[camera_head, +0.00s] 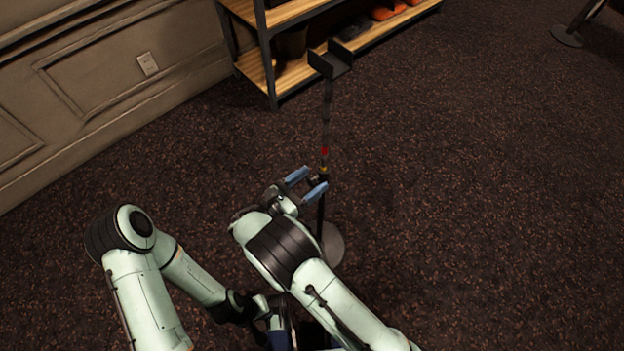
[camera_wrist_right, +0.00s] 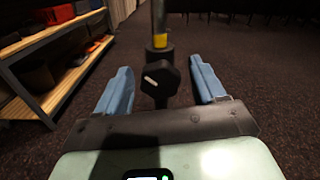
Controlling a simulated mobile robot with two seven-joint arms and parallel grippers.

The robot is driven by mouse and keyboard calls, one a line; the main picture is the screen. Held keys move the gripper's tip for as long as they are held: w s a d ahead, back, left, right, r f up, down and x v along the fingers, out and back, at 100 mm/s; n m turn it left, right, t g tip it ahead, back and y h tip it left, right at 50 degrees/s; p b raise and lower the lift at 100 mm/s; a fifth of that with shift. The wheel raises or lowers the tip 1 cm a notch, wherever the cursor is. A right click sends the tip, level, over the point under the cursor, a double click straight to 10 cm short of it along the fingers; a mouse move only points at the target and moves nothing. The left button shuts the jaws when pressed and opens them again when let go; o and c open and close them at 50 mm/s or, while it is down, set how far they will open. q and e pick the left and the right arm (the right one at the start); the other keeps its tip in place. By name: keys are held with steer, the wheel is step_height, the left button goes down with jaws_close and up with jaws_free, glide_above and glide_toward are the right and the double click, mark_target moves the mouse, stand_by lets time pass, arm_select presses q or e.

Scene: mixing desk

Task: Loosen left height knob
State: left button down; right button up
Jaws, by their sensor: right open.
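A thin upright stand has a dark pole (camera_head: 326,110) with a red mark, a yellow band (camera_head: 323,170), a flat black bracket (camera_head: 330,62) on top and a round base (camera_head: 329,246). A black height knob (camera_wrist_right: 160,82) with a white line sits just below the yellow band (camera_wrist_right: 160,41). My right gripper (camera_head: 307,184) is open, its blue fingers on either side of the knob with gaps visible in the right wrist view (camera_wrist_right: 160,72). I cannot tell whether the fingertips reach past the knob. My left gripper (camera_head: 277,318) is low and partly hidden by my right arm; its jaws cannot be made out.
A wooden shelf unit (camera_head: 285,15) with dark and orange items stands behind the pole, against a panelled wall (camera_head: 110,65). Another round base (camera_head: 566,36) is at the far upper right. The dark carpet (camera_head: 480,180) to the right is clear.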

steer(key=c, duration=1)
steer(key=shift+c, duration=0.2)
arm_select(q)
steer(key=shift+s+r+p, duration=0.1)
steer(key=shift+r+p, duration=0.15)
steer(key=shift+p, duration=0.1)
arm_select(e)
steer(key=shift+n, duration=0.4)
steer(key=shift+r+n+p, duration=0.15)
steer(key=shift+n+p, duration=0.7)
steer(key=shift+n, duration=0.25)
arm_select(q)
steer(key=shift+s+r+g+p, duration=0.15)
steer(key=shift+s+r+p, duration=0.2)
steer(key=shift+r+p, duration=0.35)
steer(key=shift+s+r+g+p, duration=0.15)
steer(key=shift+s+r+p, duration=0.2)
steer(key=shift+r, duration=0.5)
arm_select(e)
steer(key=shift+w+n, duration=0.1)
steer(key=shift+n, duration=1.8)
